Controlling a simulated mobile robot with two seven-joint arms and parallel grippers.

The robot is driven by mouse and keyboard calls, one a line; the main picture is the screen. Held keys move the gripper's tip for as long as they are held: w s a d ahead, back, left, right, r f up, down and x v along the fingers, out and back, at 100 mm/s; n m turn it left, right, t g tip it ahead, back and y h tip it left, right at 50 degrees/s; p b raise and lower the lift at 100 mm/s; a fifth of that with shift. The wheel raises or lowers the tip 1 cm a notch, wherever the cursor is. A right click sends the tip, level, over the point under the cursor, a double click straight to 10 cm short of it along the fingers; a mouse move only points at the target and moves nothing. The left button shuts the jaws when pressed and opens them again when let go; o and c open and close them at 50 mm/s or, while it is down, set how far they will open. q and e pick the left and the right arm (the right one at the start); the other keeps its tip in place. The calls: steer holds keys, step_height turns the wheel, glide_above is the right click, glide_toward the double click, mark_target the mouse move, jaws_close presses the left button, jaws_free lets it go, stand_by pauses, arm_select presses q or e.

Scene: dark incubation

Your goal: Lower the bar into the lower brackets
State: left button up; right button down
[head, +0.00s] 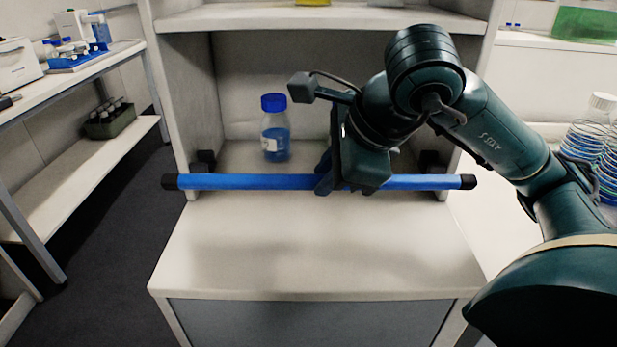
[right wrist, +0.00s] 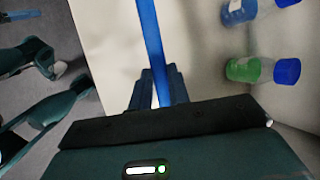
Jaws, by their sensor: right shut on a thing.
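The blue bar (head: 245,182) with black end caps lies level across the front of the shelf unit in the head view. My right gripper (head: 328,180) is shut on it a little right of its middle. In the right wrist view the bar (right wrist: 150,45) runs between the fingers (right wrist: 160,90). A black bracket (head: 205,158) shows on the left post and another (head: 430,159) on the right post, both just above the bar in the picture. I cannot tell whether the bar touches them. My left gripper does not show.
A blue-capped bottle (head: 276,135) stands inside the unit behind the bar. A green bottle (right wrist: 243,69) shows in the right wrist view. The white counter (head: 310,245) in front is clear. Side benches hold lab gear at left and stacked dishes (head: 590,145) at right.

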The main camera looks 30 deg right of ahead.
steer(key=w+d+f, duration=0.1)
steer(key=w+d, duration=0.1)
steer(key=w, duration=0.1)
steer(key=w+d+f+b, duration=0.1)
steer(key=w+d, duration=0.1)
steer(key=w, duration=0.2)
steer(key=w+d+f+b, duration=0.1)
steer(key=w+d+f, duration=0.1)
steer(key=w, duration=0.1)
steer(key=shift+w+d, duration=0.4)
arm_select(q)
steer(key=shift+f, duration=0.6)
arm_select(e)
steer(key=shift+f, duration=0.1)
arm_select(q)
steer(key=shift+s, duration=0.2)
arm_select(e)
steer(key=c, duration=1.3)
jaws_free()
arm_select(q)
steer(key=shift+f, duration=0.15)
arm_select(e)
steer(key=shift+o, duration=0.2)
